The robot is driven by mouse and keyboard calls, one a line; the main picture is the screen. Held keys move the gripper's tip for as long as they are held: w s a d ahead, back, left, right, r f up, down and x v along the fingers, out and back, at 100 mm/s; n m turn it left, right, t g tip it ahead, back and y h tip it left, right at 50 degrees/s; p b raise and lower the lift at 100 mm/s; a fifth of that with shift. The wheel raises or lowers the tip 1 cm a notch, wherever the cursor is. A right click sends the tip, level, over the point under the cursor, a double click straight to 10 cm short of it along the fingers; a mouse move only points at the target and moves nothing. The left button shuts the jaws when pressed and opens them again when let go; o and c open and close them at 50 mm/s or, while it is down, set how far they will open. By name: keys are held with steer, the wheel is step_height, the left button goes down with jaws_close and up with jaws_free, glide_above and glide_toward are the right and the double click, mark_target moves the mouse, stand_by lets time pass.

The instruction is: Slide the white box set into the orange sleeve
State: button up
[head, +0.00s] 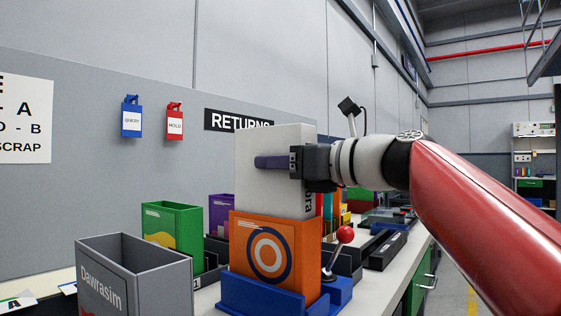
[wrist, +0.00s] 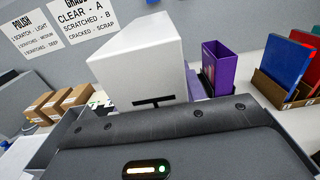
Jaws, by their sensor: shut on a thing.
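The white box set (head: 271,146) is upright in the head view, directly above the orange sleeve (head: 290,236). Its lower end meets or passes behind the sleeve's front rim; how deep it sits inside is hidden. My gripper (head: 275,162) is shut on the white box set, reaching in from the right with a finger across its near face. The orange sleeve, with a blue and white ring mark, stands upright in a blue holder (head: 262,298). In the wrist view the white box set (wrist: 145,55) rises just beyond my gripper, and the orange sleeve does not show.
A grey open sleeve (head: 135,274) stands at the front left. Green (head: 173,236) and purple (head: 219,215) sleeves stand behind it. A red-knobbed lever (head: 345,235) is close to the right of the orange sleeve. In the wrist view, cardboard boxes (wrist: 73,97) are at the left.

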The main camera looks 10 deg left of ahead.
mark_target(281, 139)
steer(key=shift+f+b, duration=1.55)
steer(key=shift+f, duration=0.55)
steer(key=o, duration=1.7)
steer(key=shift+r, duration=0.1)
step_height(281, 139, up, 8)
steer(key=p, duration=0.9)
